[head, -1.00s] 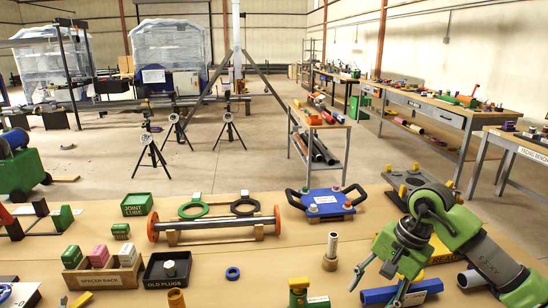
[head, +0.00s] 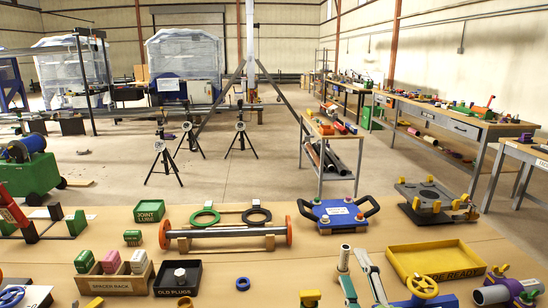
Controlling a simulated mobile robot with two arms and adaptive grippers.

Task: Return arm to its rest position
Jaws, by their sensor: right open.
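My right gripper (head: 355,268) is low in the head view, at the bottom edge right of centre. Its two pale green-grey fingers point up and away from me, spread apart, with nothing seen between them. The rest of this gripper and its arm are mostly cut off by the bottom edge. The fingers are close to an upright pale tube (head: 345,257) in the picture; whether they touch it I cannot tell. My left gripper is not in view.
A blue handled plate (head: 338,214) and a grey plate fixture (head: 430,197) stand behind. An orange-flanged pipe (head: 225,232) lies left. Bare tabletop (head: 340,238) shows between them.

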